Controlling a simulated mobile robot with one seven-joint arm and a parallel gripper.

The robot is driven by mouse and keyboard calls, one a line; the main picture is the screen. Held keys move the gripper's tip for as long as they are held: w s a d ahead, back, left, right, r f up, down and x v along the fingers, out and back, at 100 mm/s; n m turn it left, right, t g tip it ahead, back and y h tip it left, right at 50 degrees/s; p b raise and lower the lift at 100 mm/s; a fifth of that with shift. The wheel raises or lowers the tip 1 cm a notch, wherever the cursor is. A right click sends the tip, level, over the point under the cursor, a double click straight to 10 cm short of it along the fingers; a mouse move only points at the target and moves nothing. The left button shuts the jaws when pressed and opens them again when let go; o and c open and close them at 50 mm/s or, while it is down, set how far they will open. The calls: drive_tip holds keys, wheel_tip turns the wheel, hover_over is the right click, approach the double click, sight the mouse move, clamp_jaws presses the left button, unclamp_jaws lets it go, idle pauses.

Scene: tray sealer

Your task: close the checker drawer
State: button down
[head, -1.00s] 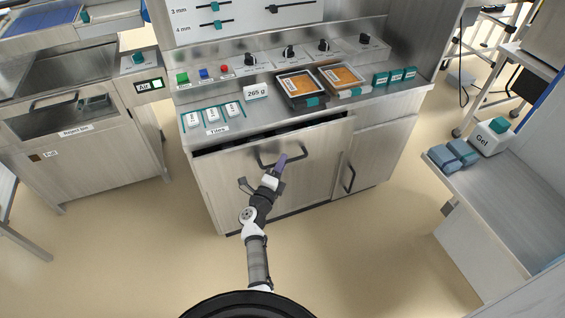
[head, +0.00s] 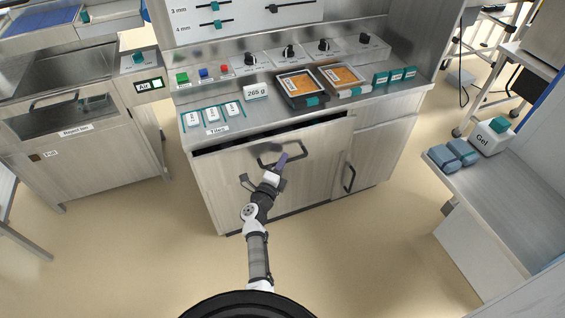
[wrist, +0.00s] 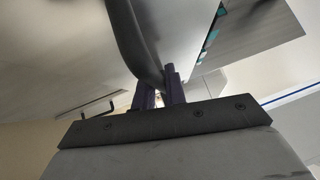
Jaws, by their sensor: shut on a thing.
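The checker drawer (head: 225,182) is the wide pale wood-grain front under the steel counter. It stands slightly open, with a dark gap (head: 240,144) along its top edge. Its dark bar handle (head: 299,147) also shows in the wrist view as a thick curved grey bar (wrist: 140,45). My gripper (head: 281,161) is at the handle, with its purple fingers (wrist: 159,92) shut on the bar. The bar passes down between the fingertips in the wrist view. The inside of the drawer is hidden apart from the gap.
A cupboard door with a vertical handle (head: 349,179) is right of the drawer. Tiles (head: 213,116) and two food trays (head: 300,86) lie on the counter above. A side bench with a gel tub (head: 490,139) stands at right. The floor around my arm is clear.

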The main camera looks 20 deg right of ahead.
sight(277, 154)
drive_tip(key=w+b, duration=0.1)
drive_tip(key=w, duration=0.2)
drive_tip(key=shift+w+f+b, duration=0.15)
drive_tip(key=shift+w+b, duration=0.15)
drive_tip(key=shift+w+a, duration=0.1)
drive_tip(key=shift+w, duration=0.15)
drive_tip(key=shift+w+r, duration=0.1)
drive_tip(key=shift+r, duration=0.15)
drive_tip(key=c, duration=1.5)
unclamp_jaws()
drive_tip(key=shift+w+f, duration=0.1)
drive_tip(key=shift+o, duration=0.2)
drive_tip(key=v, duration=1.3)
drive_tip(key=shift+s+a, duration=0.2)
drive_tip(key=shift+s, duration=0.2)
